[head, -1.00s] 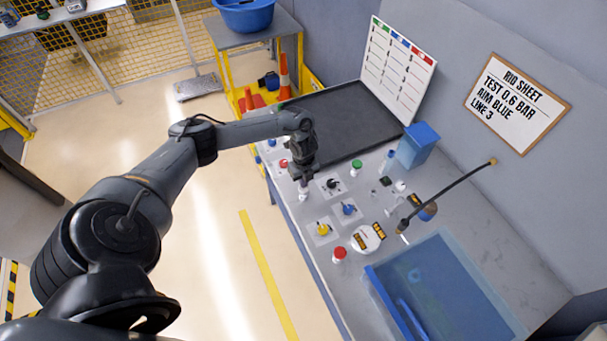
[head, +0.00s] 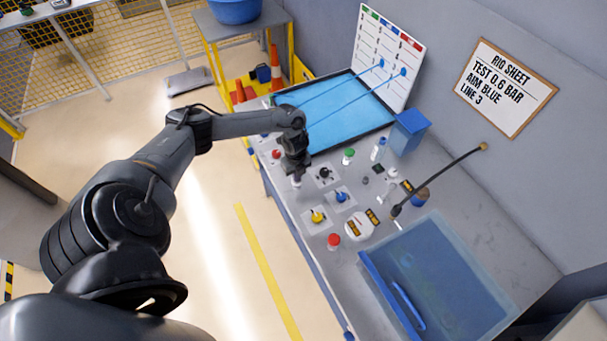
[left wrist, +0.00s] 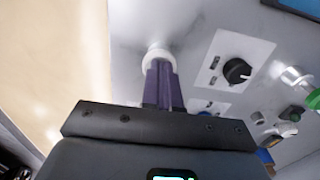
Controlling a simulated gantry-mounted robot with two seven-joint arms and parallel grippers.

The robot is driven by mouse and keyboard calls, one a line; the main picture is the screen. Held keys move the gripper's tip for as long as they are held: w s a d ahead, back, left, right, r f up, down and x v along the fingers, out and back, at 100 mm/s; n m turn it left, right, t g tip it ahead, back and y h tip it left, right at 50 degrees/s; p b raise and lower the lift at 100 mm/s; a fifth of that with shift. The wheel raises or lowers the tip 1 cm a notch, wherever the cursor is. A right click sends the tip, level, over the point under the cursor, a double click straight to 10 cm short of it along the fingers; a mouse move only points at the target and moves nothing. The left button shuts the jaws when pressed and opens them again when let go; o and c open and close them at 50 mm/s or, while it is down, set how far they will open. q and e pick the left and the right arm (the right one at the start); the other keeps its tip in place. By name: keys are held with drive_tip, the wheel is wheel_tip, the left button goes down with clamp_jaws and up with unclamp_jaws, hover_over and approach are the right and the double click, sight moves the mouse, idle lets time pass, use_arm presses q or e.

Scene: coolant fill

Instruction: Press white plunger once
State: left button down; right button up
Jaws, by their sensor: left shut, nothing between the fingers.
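The white plunger (head: 296,184) is at the bench's front edge, directly under my left gripper (head: 297,175). In the left wrist view, the purple fingers of my left gripper (left wrist: 160,75) are shut and empty. Their tips are over the round white top of the plunger (left wrist: 155,54) and appear to touch it. How far the plunger is pressed in cannot be told. My right gripper is not in view.
A black knob (head: 324,172), a blue knob (head: 341,195) and a yellow knob (head: 318,216) are close by. Red (head: 333,240) and green (head: 348,153) caps stand around them. The large tray (head: 392,128) and a blue bin (head: 410,131) are behind.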

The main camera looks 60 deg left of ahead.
use_arm(q)
drive_tip(key=shift+f, duration=0.2)
drive_tip(key=shift+r, duration=0.1)
drive_tip(key=shift+r+p, duration=0.25)
drive_tip(key=shift+p, duration=0.1)
wheel_tip(320, 180, up, 5)
drive_tip(key=p, duration=0.3)
drive_tip(key=shift+f+p, duration=0.2)
drive_tip(key=shift+p, duration=0.1)
wheel_tip(320, 180, up, 9)
drive_tip(key=b, duration=0.1)
drive_tip(key=shift+s, duration=0.1)
